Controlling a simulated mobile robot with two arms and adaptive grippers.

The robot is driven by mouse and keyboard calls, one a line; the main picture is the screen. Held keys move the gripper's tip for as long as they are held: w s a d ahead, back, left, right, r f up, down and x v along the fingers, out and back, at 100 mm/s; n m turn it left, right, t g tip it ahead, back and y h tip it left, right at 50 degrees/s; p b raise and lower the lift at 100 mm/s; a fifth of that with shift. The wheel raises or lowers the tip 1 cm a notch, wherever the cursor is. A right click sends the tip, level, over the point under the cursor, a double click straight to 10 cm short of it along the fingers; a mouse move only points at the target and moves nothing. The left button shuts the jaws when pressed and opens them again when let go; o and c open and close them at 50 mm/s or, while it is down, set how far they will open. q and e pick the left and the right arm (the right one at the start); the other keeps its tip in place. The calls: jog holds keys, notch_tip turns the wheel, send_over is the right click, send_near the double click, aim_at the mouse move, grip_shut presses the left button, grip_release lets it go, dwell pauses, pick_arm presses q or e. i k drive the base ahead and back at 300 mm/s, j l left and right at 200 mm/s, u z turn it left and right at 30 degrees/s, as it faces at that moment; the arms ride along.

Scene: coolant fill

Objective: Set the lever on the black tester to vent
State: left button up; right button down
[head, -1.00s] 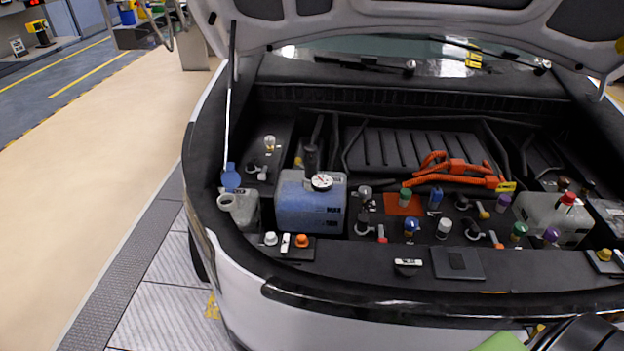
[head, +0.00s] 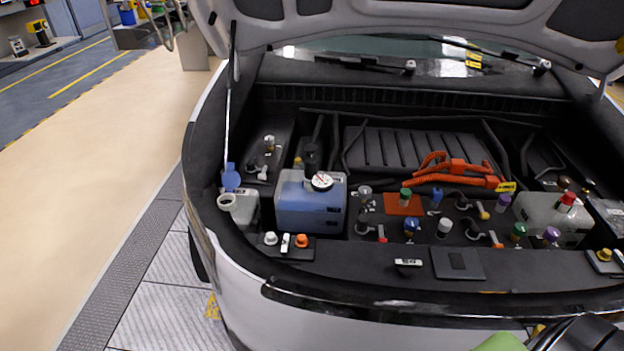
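The black tester (head: 312,158) stands upright on top of the blue coolant tank (head: 295,222) at the left of the engine bay. A round white-faced gauge (head: 322,181) with a red needle sits at its front. The tester's lever is too small and dark to make out, so I cannot tell its setting. Neither of my grippers shows. Only a green and dark part of my own body shows at the bottom right edge, well away from the tester.
An open filler neck (head: 226,202) with a blue cap (head: 231,180) stands left of the tank. A small black panel with knobs (head: 288,246) lies in front. Several coloured caps and orange cables (head: 455,170) fill the right. The raised hood (head: 400,22) hangs above.

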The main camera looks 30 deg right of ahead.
aim_at(298, 161)
jog(key=i+j+z, duration=0.1)
jog(key=z, duration=0.35)
jog(key=i+j+z, duration=0.1)
jog(key=z, duration=0.35)
jog(key=j+z, duration=0.2)
jog(key=z, duration=0.25)
jog(key=j+z, duration=0.2)
jog(key=z, duration=0.25)
jog(key=j+z, duration=0.15)
jog(key=j, duration=0.35)
jog(key=j+z, duration=0.1)
jog(key=j, duration=0.4)
jog(key=j+z, duration=0.15)
jog(key=j, duration=0.3)
jog(key=k+j+z, duration=0.1)
jog(key=j, duration=0.4)
jog(key=k+j+z, duration=0.15)
jog(key=j, duration=0.3)
jog(key=j+z, duration=0.1)
jog(key=j, duration=0.85)
jog(key=i+j+z, duration=0.35)
jog(key=j, duration=0.95)
jog(key=j+z, duration=0.35)
jog(key=j, duration=1)
jog(key=j+z, duration=0.3)
jog(key=j, duration=1.1)
